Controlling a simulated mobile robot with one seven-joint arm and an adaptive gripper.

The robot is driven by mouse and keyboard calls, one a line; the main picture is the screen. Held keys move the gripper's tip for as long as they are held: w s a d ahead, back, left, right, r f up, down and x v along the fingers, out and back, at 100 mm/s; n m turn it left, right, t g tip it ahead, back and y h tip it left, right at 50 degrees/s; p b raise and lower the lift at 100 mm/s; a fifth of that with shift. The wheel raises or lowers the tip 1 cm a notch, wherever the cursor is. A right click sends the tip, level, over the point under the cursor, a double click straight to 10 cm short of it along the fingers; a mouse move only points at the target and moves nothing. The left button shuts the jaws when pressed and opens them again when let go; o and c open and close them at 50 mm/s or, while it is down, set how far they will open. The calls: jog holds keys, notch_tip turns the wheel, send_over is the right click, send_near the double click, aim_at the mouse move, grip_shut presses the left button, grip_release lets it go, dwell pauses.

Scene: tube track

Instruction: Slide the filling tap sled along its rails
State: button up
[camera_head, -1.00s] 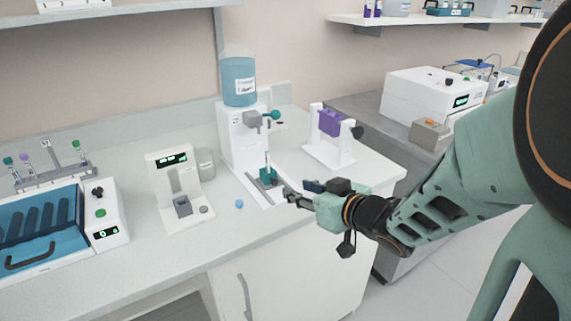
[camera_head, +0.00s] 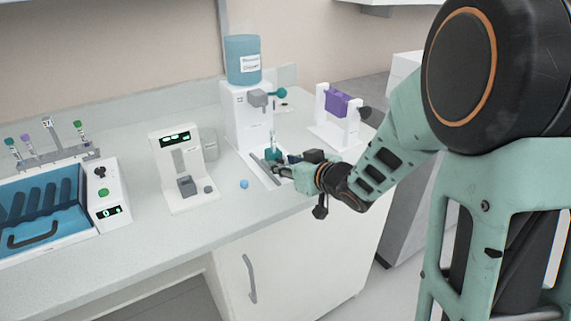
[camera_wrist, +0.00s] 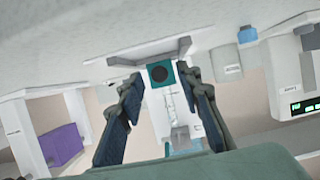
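The filling tap sled is a small teal block (camera_head: 273,154) holding a clear upright tube, on grey rails (camera_head: 264,167) before the white filling tap stand (camera_head: 246,118). The stand carries a blue bottle (camera_head: 243,62). In the wrist view the sled (camera_wrist: 160,73) shows a dark round opening and lies just beyond and between the fingertips. My gripper (camera_wrist: 160,82) is open, one finger on each side, with a gap to the sled visible. In the head view my gripper (camera_head: 282,169) is at the near right end of the rails and partly hides them.
A blue-lidded rack unit (camera_head: 40,215) is at far left.

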aim_at(277, 155)
jog(key=shift+w, duration=0.1)
grip_shut()
dwell(0.3)
jog(key=w+a, duration=0.2)
jog(key=w, duration=0.1)
jog(key=shift+w+a, duration=0.15)
jog(key=shift+w, duration=0.05)
jog(key=shift+w+a+r, duration=0.15)
jog(key=shift+w, duration=0.05)
grip_release()
